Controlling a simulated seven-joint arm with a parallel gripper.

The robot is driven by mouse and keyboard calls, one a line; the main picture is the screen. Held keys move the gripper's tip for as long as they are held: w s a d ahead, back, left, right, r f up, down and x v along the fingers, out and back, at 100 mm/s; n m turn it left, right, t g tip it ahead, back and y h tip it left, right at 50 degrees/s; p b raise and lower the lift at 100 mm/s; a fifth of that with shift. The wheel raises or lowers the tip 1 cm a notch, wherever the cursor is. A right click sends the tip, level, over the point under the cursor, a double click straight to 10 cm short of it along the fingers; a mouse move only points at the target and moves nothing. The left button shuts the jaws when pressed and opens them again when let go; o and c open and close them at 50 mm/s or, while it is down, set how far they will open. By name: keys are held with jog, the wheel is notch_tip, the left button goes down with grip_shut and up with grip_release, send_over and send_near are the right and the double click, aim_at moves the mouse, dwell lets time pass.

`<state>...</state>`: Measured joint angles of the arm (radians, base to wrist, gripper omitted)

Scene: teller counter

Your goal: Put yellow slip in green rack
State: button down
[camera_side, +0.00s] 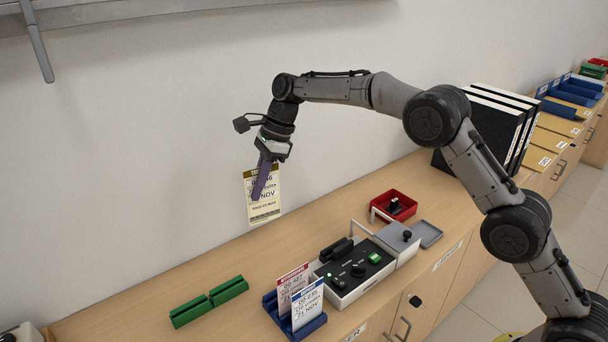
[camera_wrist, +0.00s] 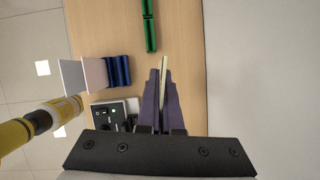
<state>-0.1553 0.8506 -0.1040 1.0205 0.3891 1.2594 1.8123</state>
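The yellow slip (camera_side: 264,207) is a pale card with a darker yellow top band and printed text. My gripper (camera_side: 259,188) has purple fingers shut on it and holds it upright in the air, above the counter near the wall. In the wrist view the slip (camera_wrist: 164,74) shows nearly edge-on between the fingertips (camera_wrist: 160,80). The green rack (camera_side: 209,302) lies on the counter at lower left, below and apart from the slip. It looks empty. In the wrist view the green rack (camera_wrist: 149,25) is at the top, beyond the fingertips.
A blue rack (camera_side: 297,325) holds a red-topped slip (camera_side: 290,284) and a blue-topped slip (camera_side: 307,304), right of the green rack. A black-topped control box (camera_side: 352,270), a grey box (camera_side: 399,240) and a red tray (camera_side: 393,205) stand further right. The counter around the green rack is clear.

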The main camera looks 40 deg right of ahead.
jog(key=s+a+f+n, duration=0.1)
jog(key=a+f+n, duration=0.1)
jog(key=a+f, duration=1)
jog(key=shift+a+f+g, duration=0.25)
jog(key=shift+f+g, duration=0.1)
jog(key=shift+g, duration=0.05)
jog(key=shift+f, duration=0.1)
dwell(1.0)
jog(key=shift+f, duration=1.85)
jog(key=c, duration=1)
grip_release()
jog(key=shift+r, duration=0.1)
notch_tip(320, 180, up, 7)
